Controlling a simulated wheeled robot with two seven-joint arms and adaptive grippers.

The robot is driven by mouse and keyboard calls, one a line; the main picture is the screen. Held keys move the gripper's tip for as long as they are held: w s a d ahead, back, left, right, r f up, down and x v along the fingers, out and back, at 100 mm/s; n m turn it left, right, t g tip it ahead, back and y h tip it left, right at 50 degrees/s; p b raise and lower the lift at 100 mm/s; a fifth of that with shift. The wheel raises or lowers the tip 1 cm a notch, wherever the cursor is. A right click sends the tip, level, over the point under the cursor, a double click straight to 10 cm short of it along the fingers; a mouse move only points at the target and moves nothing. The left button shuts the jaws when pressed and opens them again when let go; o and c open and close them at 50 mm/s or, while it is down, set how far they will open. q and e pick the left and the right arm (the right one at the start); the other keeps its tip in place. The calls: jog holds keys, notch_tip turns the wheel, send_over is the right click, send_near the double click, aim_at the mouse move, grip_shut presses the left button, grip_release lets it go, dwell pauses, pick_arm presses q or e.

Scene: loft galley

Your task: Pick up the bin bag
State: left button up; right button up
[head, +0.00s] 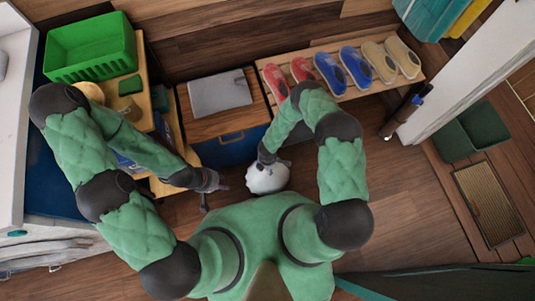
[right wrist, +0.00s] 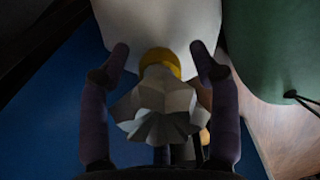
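The bin bag (head: 267,179) is a white, rounded bag low in front of the blue-fronted cabinet. In the right wrist view its white body (right wrist: 158,22), yellow tie and gathered top (right wrist: 155,105) show. My right gripper (head: 268,155) is just above the bag. In the right wrist view its fingers (right wrist: 160,62) stand apart on either side of the tied neck, with gaps between them and the yellow tie. My left gripper (head: 214,196) is left of the bag, fingers spread and empty. The bag's underside is hidden.
The blue-fronted cabinet (head: 232,145) with a wooden top carries a grey flat item (head: 220,92). A slatted rack (head: 335,100) at the back holds several shoes. A green crate (head: 90,48) is at the back left. Floor (head: 410,200) is clear to the right.

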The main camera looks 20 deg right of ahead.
grip_shut()
jog(key=shift+r, duration=0.1)
